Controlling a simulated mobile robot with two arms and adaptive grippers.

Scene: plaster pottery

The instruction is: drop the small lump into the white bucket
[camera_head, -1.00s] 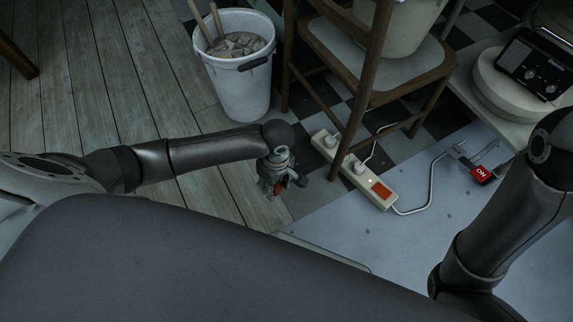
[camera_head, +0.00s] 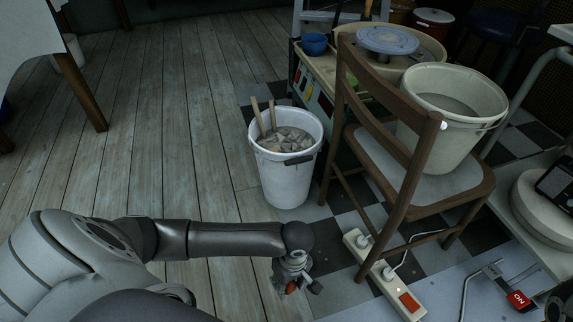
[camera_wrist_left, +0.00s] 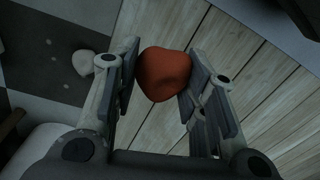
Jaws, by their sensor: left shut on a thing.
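The small lump (camera_wrist_left: 163,74) is reddish-orange and rounded. In the left wrist view it sits between the two fingers of my left gripper (camera_wrist_left: 160,80), which is shut on it. In the head view my left gripper (camera_head: 292,283) points down above the floor, with a bit of the orange lump (camera_head: 291,287) showing below it. The white bucket (camera_head: 286,180) stands on the floor beyond the gripper, apart from it. It holds grey chunks and two wooden sticks. My right gripper is not in view.
A wooden chair (camera_head: 385,140) with a larger pale bucket (camera_head: 452,112) on its seat stands right of the white bucket. A power strip (camera_head: 385,275) lies on the floor at right. A wheel table (camera_head: 385,40) is behind. The plank floor at left is clear.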

